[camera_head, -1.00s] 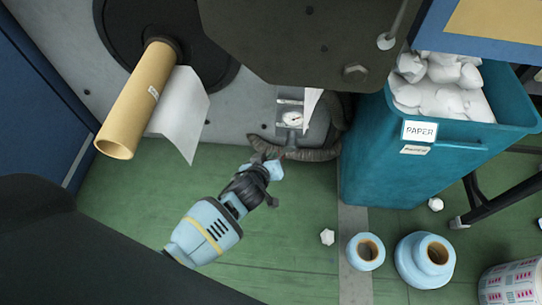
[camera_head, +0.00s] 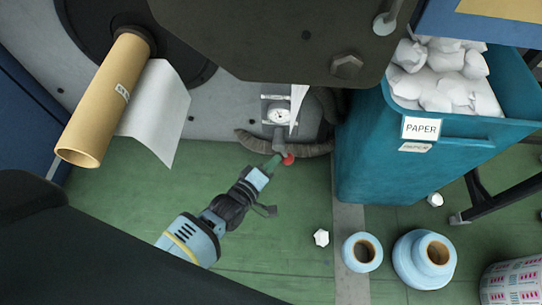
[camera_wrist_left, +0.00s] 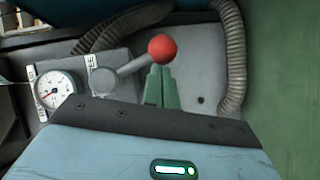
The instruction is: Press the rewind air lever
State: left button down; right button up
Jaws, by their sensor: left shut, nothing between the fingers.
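The air lever has a red ball knob (camera_head: 288,158) on a grey arm below the gauge panel. In the left wrist view the red knob (camera_wrist_left: 162,48) sits at the end of a grey arm angling up and right from its round pivot (camera_wrist_left: 103,82). My left gripper (camera_head: 273,163) has its green fingers shut and empty, with the tips just beside the knob. In the left wrist view the fingertips (camera_wrist_left: 158,72) overlap the knob's lower edge; I cannot tell whether they touch it. My right gripper is not in view.
A pressure gauge (camera_head: 279,115) sits by the lever. A ribbed hose (camera_head: 300,149) curves around it. A dark machine plate (camera_head: 270,40) hangs above. A cardboard core (camera_head: 105,98) juts out at left. A teal paper bin (camera_head: 380,160) stands right; blue rolls (camera_head: 425,260) stand on the floor.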

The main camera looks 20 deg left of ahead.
pick_arm(q)
jog(key=shift+w+d+n+t+h+b, duration=0.1)
jog(key=shift+d+n+t+h+b, duration=0.35)
jog(key=shift+d+n+b, duration=0.45)
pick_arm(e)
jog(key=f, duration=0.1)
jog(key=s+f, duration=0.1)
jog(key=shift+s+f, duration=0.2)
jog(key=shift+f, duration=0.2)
pick_arm(q)
jog(key=shift+a, duration=0.25)
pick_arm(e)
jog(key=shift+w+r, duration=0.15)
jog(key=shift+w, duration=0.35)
pick_arm(q)
jog(key=shift+r, duration=0.1)
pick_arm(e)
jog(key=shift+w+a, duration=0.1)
